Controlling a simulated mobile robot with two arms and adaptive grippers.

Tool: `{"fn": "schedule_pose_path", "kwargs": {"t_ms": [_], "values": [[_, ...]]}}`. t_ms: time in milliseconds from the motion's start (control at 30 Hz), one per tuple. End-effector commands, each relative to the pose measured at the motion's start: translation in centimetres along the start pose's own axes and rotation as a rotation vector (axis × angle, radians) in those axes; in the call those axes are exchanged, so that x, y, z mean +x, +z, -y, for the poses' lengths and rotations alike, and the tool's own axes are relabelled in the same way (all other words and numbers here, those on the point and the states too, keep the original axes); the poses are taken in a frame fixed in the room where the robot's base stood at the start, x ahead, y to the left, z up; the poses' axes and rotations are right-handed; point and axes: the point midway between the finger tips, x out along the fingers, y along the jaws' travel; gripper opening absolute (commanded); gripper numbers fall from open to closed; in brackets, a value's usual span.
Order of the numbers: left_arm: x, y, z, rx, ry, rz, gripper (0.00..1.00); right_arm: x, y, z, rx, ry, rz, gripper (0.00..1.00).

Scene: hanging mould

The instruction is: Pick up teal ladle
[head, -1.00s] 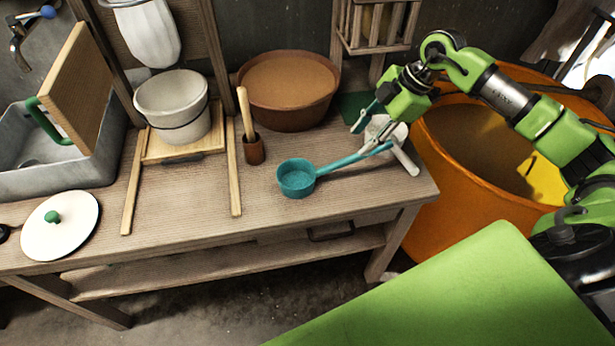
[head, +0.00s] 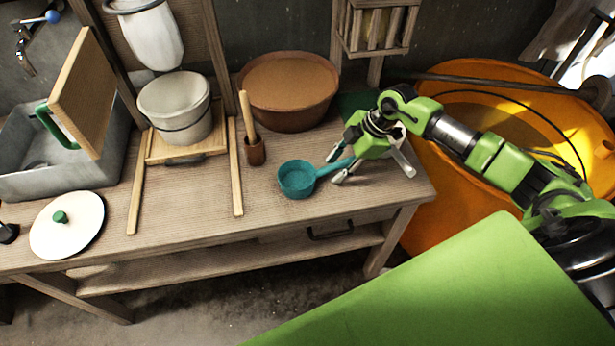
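The teal ladle (head: 297,179) lies on the wooden bench near its right end, bowl to the left and handle pointing right and slightly back. My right gripper (head: 339,166) is low over the handle, with its fingers apart, one on the far side and one on the near side of the handle. I cannot tell whether either finger touches it. The far end of the handle is hidden by the gripper. The bowl is uncovered and seems to rest on the bench. My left gripper is not in view.
A brown basin (head: 289,88) and a small wooden cup (head: 255,153) with a stick stand behind the ladle. A whitish object (head: 404,163) is partly hidden behind my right gripper. An orange tub (head: 430,205) stands right of the bench.

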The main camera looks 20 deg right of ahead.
Motion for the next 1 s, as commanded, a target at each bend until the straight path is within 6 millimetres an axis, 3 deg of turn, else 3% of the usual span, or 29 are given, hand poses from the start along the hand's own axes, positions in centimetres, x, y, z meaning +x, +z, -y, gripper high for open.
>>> {"fn": "schedule_pose_path", "kwargs": {"t_ms": [867, 1000], "values": [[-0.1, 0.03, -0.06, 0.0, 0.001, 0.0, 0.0, 0.45, 0.19, 0.11, 0.0, 0.0, -0.001, 0.34], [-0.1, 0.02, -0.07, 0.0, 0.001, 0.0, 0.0, 0.44, 0.18, 0.11, 0.0, 0.0, -0.001, 0.01]]}}
